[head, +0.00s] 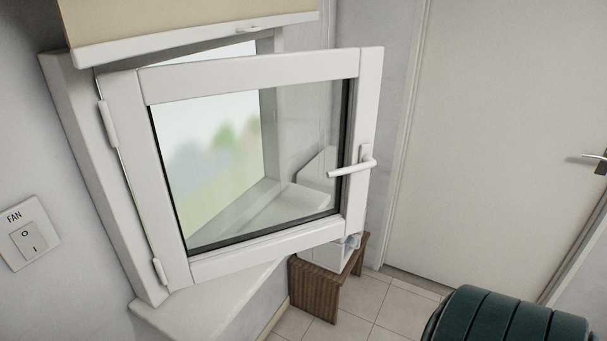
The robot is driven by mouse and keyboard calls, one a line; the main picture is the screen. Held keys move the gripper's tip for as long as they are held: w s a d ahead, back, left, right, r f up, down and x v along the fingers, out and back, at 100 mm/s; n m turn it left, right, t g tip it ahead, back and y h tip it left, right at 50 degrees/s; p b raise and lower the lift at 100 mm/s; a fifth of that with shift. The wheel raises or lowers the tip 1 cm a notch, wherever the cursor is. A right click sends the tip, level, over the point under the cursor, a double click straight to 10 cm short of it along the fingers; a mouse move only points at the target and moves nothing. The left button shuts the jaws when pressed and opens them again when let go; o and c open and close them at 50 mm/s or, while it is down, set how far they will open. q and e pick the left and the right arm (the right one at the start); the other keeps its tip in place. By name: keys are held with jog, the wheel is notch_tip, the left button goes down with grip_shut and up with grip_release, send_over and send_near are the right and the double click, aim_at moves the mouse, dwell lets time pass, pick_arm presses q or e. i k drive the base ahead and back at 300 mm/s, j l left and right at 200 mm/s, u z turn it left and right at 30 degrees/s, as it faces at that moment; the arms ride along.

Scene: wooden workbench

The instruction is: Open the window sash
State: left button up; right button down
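The white window sash (240,73) stands swung open into the room, hinged on its left side to the white window frame (118,205). Its glass pane is clear, and a blurred green outdoor scene shows through it. The white sash handle (351,168) on the right stile lies roughly level, its grip pointing left. Neither of my grippers is in the head view, and nothing touches the sash or handle.
A beige blind (180,18) hangs above the window. A fan switch (29,243) is on the left wall. A wooden stool (316,290) stands below the sash. A dark green ribbed object (505,322) is at the lower right, before a closed door (490,130).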

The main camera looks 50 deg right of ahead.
aim_at(128, 96)
jog(key=l+u, duration=0.4)
jog(key=l, duration=0.25)
jog(key=k+l+u, duration=0.15)
jog(key=l+u, duration=0.2)
jog(key=l, duration=0.3)
jog(key=k+l, duration=0.1)
jog(key=l, duration=0.3)
jog(key=k+l+u, duration=0.15)
jog(key=l, duration=0.25)
jog(key=k+l, duration=0.1)
jog(key=l, duration=0.3)
jog(key=k+l+u, duration=0.1)
jog(key=l, duration=0.3)
jog(key=k+l, duration=0.15)
jog(key=l, duration=0.2)
jog(key=k+l, duration=0.1)
jog(key=l, duration=0.25)
jog(key=k+l, duration=0.1)
jog(key=l, duration=0.2)
jog(key=k+l, duration=0.1)
jog(key=l, duration=0.25)
jog(key=k+l, duration=0.15)
jog(key=l, duration=0.2)
jog(key=i+u, duration=0.05)
